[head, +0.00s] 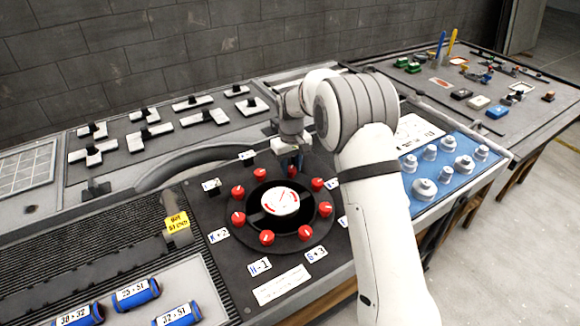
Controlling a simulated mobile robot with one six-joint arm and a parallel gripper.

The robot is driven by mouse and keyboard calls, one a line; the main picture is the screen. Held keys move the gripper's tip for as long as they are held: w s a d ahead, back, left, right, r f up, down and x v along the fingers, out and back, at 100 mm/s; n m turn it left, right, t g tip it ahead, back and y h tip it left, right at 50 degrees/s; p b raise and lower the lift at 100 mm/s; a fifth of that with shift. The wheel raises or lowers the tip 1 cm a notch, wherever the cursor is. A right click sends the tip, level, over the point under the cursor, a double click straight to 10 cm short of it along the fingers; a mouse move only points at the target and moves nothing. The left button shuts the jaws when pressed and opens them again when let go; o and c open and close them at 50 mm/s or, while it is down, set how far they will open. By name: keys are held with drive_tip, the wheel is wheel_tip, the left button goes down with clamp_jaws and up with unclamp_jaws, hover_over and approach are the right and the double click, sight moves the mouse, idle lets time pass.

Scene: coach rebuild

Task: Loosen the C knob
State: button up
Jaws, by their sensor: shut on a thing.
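Several red knobs stand in a ring around a black dial plate (257,218) with a white and red centre disc (281,201). My gripper (291,160) reaches down from above at the far side of this ring. It is shut on the far red knob (292,171), which shows just below the fingers and is partly hidden by them. The letter on the label for this knob is hidden behind my gripper and arm, so I cannot read whether it is C. Other red knobs, such as the left one (238,190) and the front one (267,237), are free.
Small white label cards (259,266) surround the ring. Blue cylinders (136,293) lie at the front left, near a yellow tag (177,222). A blue panel with silver knobs (424,188) is to the right of my arm. Black-handled white plates (149,137) lie behind.

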sight(291, 169)
drive_tip(key=shift+a+n, duration=0.1)
drive_tip(key=shift+n, duration=0.3)
drive_tip(key=o, duration=1)
drive_tip(key=shift+c, duration=0.2)
wheel_tip(291, 169, up, 7)
drive_tip(key=shift+r, duration=0.4)
